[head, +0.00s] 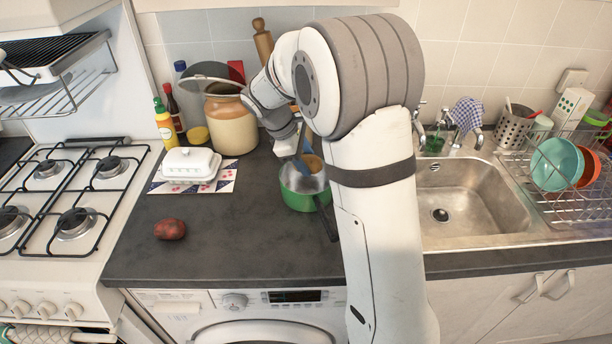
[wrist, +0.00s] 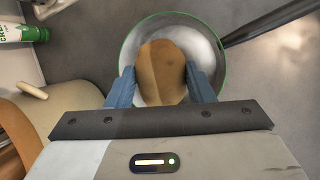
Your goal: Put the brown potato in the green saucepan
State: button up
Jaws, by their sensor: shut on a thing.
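My gripper (wrist: 162,92) is shut on the brown potato (wrist: 161,70), with one blue finger on each side of it. In the wrist view the potato is over the middle of the green saucepan (wrist: 131,46), whose pale inside shows around it. In the head view the saucepan (head: 298,200) stands on the dark counter, with its black handle toward the front right. The potato (head: 313,163) shows at the saucepan's far rim, partly behind my gripper (head: 304,155). I cannot tell whether the potato touches the saucepan.
A reddish potato (head: 170,229) lies on the counter's front left. A white butter dish (head: 190,165) sits on a patterned mat. A large brown-and-cream jar (head: 231,125) stands behind left of the saucepan. The sink (head: 465,205) is to the right, the gas hob (head: 70,190) to the left.

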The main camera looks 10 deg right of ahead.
jog(key=shift+f, duration=4)
jog(key=o, duration=0.7)
jog(key=shift+o, duration=0.2)
jog(key=w+v, duration=0.1)
jog(key=v, duration=1.1)
jog(key=s+d+r+m+t+y, duration=0.1)
jog(key=s+m, duration=0.5)
jog(key=s, duration=0.7)
jog(key=s+d+r+m+t+y, duration=0.1)
jog(key=s+d+m+y, duration=0.3)
jog(key=s, duration=1)
jog(key=r+m, duration=0.1)
jog(key=m, duration=0.2)
jog(key=shift+s+d, duration=0.25)
jog(key=shift+s, duration=0.05)
